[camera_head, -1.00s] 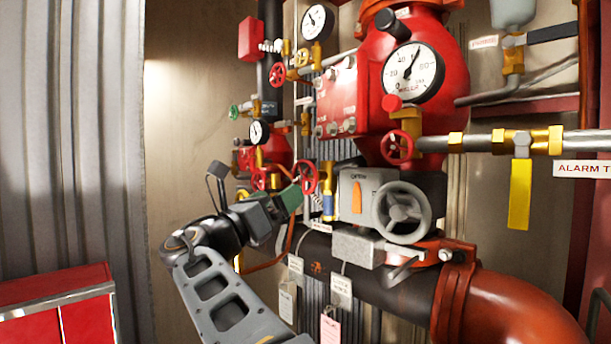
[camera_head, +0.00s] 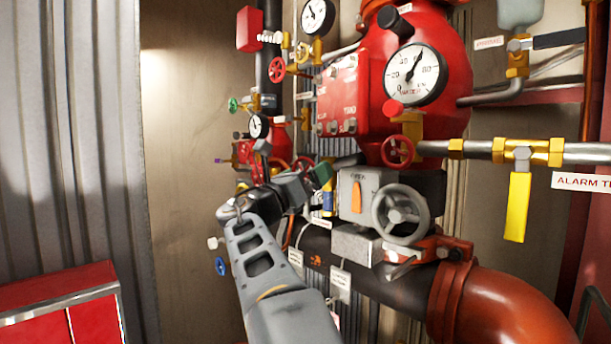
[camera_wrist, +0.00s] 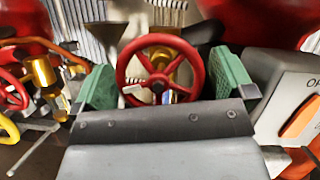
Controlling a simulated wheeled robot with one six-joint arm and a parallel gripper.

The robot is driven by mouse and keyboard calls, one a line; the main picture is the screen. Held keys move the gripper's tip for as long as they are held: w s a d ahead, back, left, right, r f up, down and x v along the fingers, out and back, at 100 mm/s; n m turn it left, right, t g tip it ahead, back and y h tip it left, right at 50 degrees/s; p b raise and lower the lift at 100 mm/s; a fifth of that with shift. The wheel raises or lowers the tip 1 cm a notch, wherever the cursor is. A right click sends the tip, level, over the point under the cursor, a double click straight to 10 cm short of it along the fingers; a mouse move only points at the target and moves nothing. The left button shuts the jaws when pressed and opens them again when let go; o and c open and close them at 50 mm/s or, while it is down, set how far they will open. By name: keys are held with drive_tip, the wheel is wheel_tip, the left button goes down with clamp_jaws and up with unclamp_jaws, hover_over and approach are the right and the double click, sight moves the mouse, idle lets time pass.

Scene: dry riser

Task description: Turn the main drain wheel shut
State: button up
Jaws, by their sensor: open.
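A red handwheel with spokes (camera_wrist: 146,66) stands in the middle of the wrist view, in front of a brass valve body. I take it for the main drain wheel, though no readable label on it shows. My gripper (camera_wrist: 166,84) is open, with one green finger pad on each side of the wheel. Gaps show between the pads and the rim, so neither pad visibly grips it. In the head view my gripper (camera_head: 318,178) is left of the grey valve box, and my arm largely hides the wheel there.
A grey box with an orange pointer (camera_head: 356,196) and a large grey handwheel (camera_head: 401,213) are close on the right. Gauges, small red wheels and brass valves crowd the riser. A red cabinet (camera_head: 62,300) stands lower left. A yellow lever (camera_head: 517,207) hangs at the right.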

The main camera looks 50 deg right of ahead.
drive_tip(key=c, duration=0.8)
